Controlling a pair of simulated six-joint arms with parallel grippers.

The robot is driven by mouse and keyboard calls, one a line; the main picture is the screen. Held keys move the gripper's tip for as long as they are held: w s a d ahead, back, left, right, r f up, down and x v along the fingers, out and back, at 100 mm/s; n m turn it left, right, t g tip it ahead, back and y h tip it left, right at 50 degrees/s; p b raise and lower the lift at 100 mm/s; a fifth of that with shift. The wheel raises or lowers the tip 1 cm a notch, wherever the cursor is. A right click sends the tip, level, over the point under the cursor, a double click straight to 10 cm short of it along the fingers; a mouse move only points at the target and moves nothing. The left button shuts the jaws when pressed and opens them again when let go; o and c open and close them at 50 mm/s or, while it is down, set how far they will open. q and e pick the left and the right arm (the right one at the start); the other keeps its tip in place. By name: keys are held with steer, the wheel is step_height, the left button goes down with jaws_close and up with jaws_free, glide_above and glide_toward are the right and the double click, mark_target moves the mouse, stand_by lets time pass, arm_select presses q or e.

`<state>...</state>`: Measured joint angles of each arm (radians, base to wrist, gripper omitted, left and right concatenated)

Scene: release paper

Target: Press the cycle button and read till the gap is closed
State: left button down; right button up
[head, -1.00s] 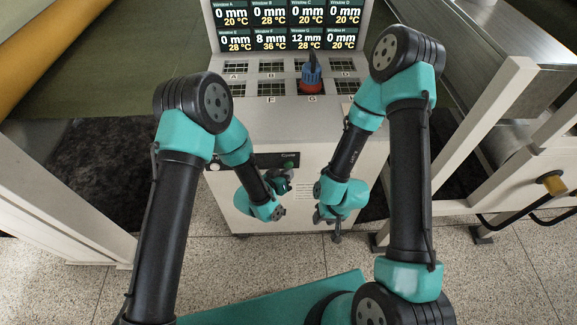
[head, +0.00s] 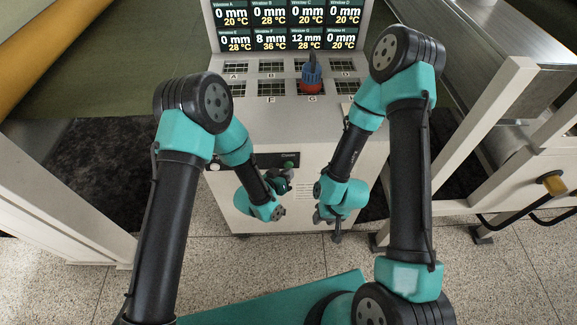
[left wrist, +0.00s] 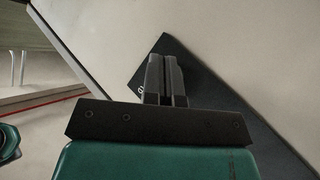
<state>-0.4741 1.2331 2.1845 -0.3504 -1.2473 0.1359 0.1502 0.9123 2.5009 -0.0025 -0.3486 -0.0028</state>
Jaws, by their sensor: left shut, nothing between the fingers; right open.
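My left gripper (head: 285,174) is shut and empty, low at the front of the white cabinet, close to the black plate (head: 268,160) with the small pale lettering. In the left wrist view, its closed fingers (left wrist: 165,80) stand in front of that dark plate (left wrist: 205,85); they hide the cycle button, so contact cannot be told. The display (head: 287,26) reads 0 mm for windows A to E and H, 8 mm and 36 °C for F, 12 mm and 28 °C for G. My right gripper (head: 326,215) is open, low before the cabinet's right side.
A red and blue tool (head: 311,78) stands on the sloped panel at window G, among several grated openings. Slatted metal frames and a yellow-knobbed handle (head: 553,184) are at the right. A green sheet and yellow roll (head: 50,35) are at the left.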

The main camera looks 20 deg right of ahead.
arm_select(q)
steer(key=shift+w, duration=0.1)
stand_by(0.5)
steer(key=shift+w+d, duration=0.1)
steer(key=shift+w, duration=0.25)
steer(key=shift+s, duration=0.45)
stand_by(0.4)
steer(key=s, duration=0.2)
steer(key=s+a, duration=0.1)
steer(key=s, duration=0.2)
steer(key=shift+s+a, duration=0.25)
steer(key=shift+s, duration=0.15)
stand_by(0.8)
